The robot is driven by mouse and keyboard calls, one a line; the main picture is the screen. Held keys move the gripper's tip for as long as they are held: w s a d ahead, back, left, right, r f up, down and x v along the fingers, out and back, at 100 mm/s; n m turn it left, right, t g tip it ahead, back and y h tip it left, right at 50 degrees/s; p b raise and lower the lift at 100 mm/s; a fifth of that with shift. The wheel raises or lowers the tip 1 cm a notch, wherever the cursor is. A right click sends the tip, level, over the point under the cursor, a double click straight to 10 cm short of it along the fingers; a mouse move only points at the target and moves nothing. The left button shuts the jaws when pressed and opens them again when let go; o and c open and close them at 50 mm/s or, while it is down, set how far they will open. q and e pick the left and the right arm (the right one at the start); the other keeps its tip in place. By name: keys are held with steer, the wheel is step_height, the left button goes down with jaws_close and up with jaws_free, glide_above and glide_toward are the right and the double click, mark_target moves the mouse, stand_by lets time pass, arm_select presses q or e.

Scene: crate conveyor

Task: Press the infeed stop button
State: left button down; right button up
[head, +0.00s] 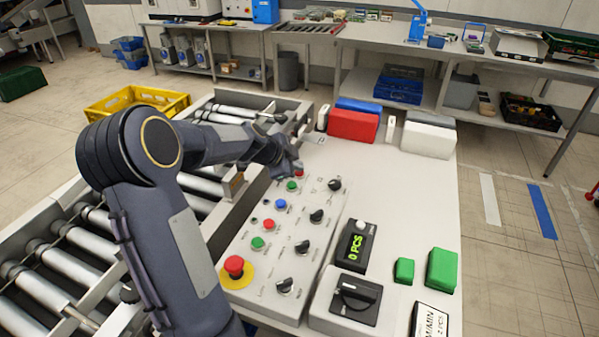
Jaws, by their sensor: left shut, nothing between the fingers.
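A grey control panel (272,262) lies on the white table beside the roller conveyor. Its push buttons run in a slanted row: a far red button (299,174), a green button (292,186), a blue button (281,204), a nearer red button (269,223) and another green button (257,242). A red mushroom button (234,265) on a yellow base is nearest. The labels are too small to read, so I cannot tell which is infeed stop. My left gripper (296,167) is shut and empty at the far red button, partly covering it; contact cannot be told. My right gripper is not in view.
Black knobs (316,216) line the panel's right side. A counter (357,246) reads 0 PCS, near a black rotary switch (356,297) and green blocks (441,270). Red (353,125) and white boxes (429,139) stand at the back. The white tabletop (400,205) between is clear.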

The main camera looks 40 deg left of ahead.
mark_target(297, 174)
arm_select(q)
steer(key=shift+f, duration=0.2)
stand_by(0.6)
steer(key=shift+r, duration=0.85)
steer(key=shift+r+p, duration=1)
steer(key=shift+r, duration=1.6)
steer(key=shift+d, duration=0.1)
